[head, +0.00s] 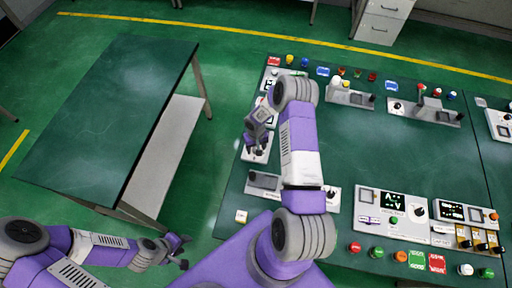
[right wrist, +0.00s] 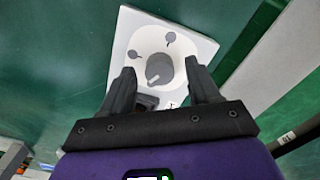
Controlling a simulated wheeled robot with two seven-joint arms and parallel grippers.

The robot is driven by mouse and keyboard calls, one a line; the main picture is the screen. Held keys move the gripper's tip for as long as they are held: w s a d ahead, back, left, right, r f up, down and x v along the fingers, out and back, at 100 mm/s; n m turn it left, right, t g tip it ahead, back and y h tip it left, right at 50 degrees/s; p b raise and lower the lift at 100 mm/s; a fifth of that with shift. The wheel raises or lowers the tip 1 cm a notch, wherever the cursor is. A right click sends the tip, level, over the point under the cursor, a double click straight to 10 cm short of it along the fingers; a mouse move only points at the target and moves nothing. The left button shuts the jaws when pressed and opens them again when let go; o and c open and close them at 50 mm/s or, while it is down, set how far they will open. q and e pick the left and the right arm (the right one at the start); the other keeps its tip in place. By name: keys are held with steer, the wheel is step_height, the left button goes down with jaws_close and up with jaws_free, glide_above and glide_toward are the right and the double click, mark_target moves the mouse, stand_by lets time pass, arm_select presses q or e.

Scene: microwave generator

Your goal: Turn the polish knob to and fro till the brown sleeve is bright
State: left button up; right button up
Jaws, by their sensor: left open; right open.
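A grey round knob (right wrist: 159,69) with a pale pointer line sits on a white square panel (right wrist: 193,47). Two dark grey marks stand on a light disc around it. My right gripper (right wrist: 163,84) is open, one finger on each side of the knob and apart from it. A small dark block (right wrist: 147,101) lies on the panel just below the knob; I cannot tell whether it is the brown sleeve. In the head view my right gripper (head: 257,146) is over the white panel (head: 248,154) at the table's left side. My left gripper (head: 181,250) is open and empty, low at left.
The green table (head: 385,145) carries several panels, buttons and knobs along its far and near edges; its middle is clear. A panel with a dark screen (head: 391,212) stands near the front. A second, empty green table (head: 105,110) stands at left, with a floor gap between.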

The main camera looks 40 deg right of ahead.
steer(key=shift+f, duration=0.35)
steer(key=c, duration=1)
steer(key=shift+f+m+b, duration=0.1)
steer(key=shift+m+b, duration=0.5)
steer(key=shift+b, duration=0.25)
steer(key=shift+c, duration=0.2)
steer(key=m+b, duration=0.3)
steer(key=shift+w+b, duration=0.1)
steer(key=shift+b, duration=0.25)
steer(key=shift+m+b, duration=0.75)
steer(key=shift+m, duration=0.25)
steer(key=m+b, duration=0.2)
steer(key=m, duration=0.1)
steer(key=shift+m, duration=0.3)
steer(key=shift+m+b, duration=0.45)
steer(key=shift+m, duration=1.05)
